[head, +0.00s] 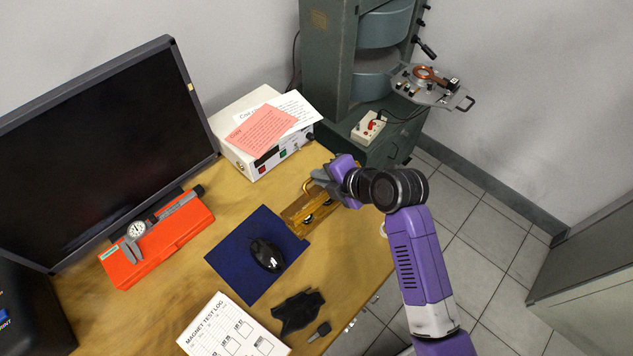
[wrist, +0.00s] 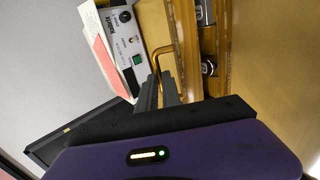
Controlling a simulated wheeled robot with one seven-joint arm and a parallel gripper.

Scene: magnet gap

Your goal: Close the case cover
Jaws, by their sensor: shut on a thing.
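A brown wooden case (head: 294,217) lies near the right edge of the desk, with dark round items showing inside it. Its cover (wrist: 186,40) shows in the wrist view as a wooden board beside the gap with these items (wrist: 208,68), so the case is not fully covered. A brass handle (head: 307,186) stands out on the far side; the handle (wrist: 161,52) also shows in the wrist view. My gripper (head: 318,178) is at this handle, its two dark fingers (wrist: 158,88) shut on it. The arm hides the case's right end.
A blue mat (head: 228,256) with a black mouse (head: 267,254) lies left of the case. A white instrument box (head: 250,160) with papers stands behind. An orange case (head: 165,246) with a caliper, a monitor (head: 95,140) and a log sheet (head: 225,330) take up the left and front.

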